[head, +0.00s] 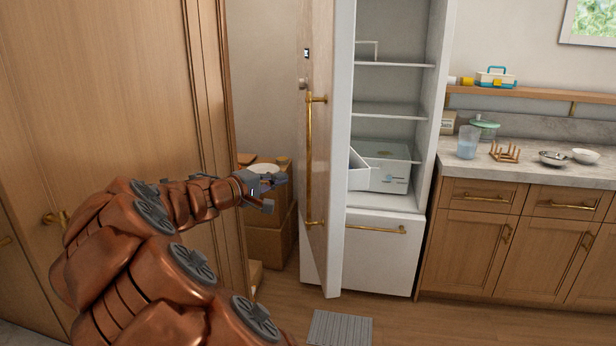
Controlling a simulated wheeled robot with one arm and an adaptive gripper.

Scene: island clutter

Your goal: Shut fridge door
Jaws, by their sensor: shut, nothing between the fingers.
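The fridge door (322,195) stands wide open, its wood-panelled outer face turned toward the left and its white edge toward me. A long brass handle (310,160) runs down that outer face. The fridge interior (390,90) shows white shelves and a white drawer (384,177) partly pulled out. My gripper (276,189) is shut and empty, to the left of the door on its outer side. It appears apart from the door and handle, though the exact gap is hard to judge.
Cardboard boxes (268,240) stand on the floor behind my gripper. Tall wood cabinets (110,90) fill the left. A counter (520,170) with bowls, a jug and a rack is right of the fridge. A grey mat (340,328) lies on the floor before the fridge.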

